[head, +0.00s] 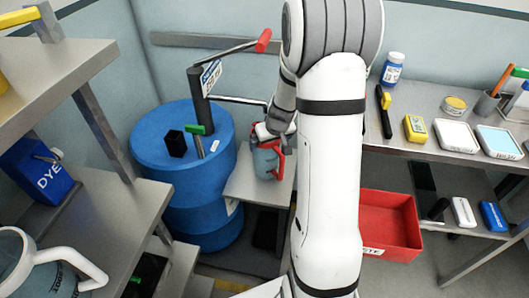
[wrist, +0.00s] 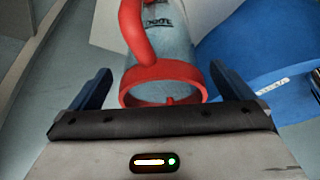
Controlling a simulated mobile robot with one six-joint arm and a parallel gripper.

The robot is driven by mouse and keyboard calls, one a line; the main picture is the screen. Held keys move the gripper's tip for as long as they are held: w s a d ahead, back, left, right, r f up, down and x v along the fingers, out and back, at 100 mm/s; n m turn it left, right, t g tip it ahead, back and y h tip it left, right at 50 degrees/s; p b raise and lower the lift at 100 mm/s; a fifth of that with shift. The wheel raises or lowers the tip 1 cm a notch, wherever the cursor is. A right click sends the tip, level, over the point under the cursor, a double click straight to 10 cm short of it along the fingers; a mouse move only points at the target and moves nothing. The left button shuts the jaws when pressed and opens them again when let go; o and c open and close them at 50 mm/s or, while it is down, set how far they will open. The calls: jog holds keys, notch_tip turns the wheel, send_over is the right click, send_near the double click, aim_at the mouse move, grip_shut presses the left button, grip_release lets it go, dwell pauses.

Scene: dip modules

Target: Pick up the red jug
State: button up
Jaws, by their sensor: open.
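The red jug (head: 266,161) has a grey-blue body with a red handle and red rim, and stands on a small grey shelf beside the blue drum. My gripper (head: 272,131) is right at the top of the jug in the head view and covers part of it. In the wrist view the jug (wrist: 166,50) lies ahead, with its red rim and handle nearest me. My gripper (wrist: 160,88) is open there, one dark blue finger on each side of the rim. I cannot tell whether either finger touches the jug.
The blue drum (head: 150,147) with a hand pump (head: 203,90) stands close to the jug's left. A grey bench (head: 415,100) with small items is at the right, above a red bin (head: 388,215). Another jug (head: 22,265) is at the lower left.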

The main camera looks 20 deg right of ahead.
jog(key=w+p, duration=0.1)
jog(key=w, duration=0.2)
jog(key=shift+r, duration=0.1)
jog(key=x, duration=0.3)
jog(key=shift+w, duration=0.35)
jog(key=shift+c, duration=0.4)
jog(key=c, duration=1.2)
jog(key=shift+c, duration=0.2)
